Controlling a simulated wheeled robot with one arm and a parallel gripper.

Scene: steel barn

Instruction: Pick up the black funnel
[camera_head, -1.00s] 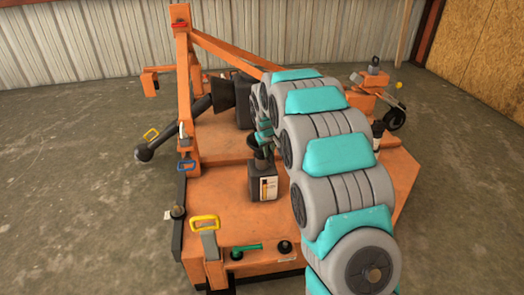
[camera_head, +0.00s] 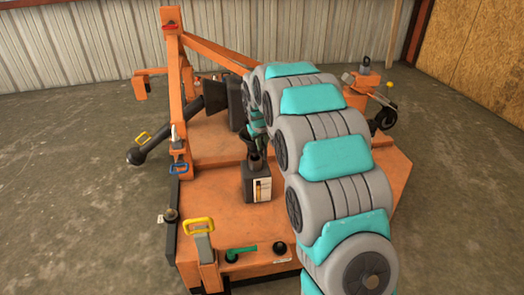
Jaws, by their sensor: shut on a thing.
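The black funnel (camera_head: 247,138) is in the middle of the head view, just above the neck of a dark bottle (camera_head: 250,186) with a pale label. The funnel looks a little tilted, and I cannot tell whether its spout is still in the bottle's neck. My gripper (camera_head: 256,132) is at the funnel's right side, shut on it. My arm's large grey and teal links hide most of the gripper and the fingers' contact.
The bottle stands on an orange machine deck (camera_head: 220,218). An orange upright frame (camera_head: 173,85) rises at left, and a dark driveshaft (camera_head: 172,135) runs beside it. A yellow handle (camera_head: 199,226) stands at the front. A caster wheel (camera_head: 386,118) is at the back right.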

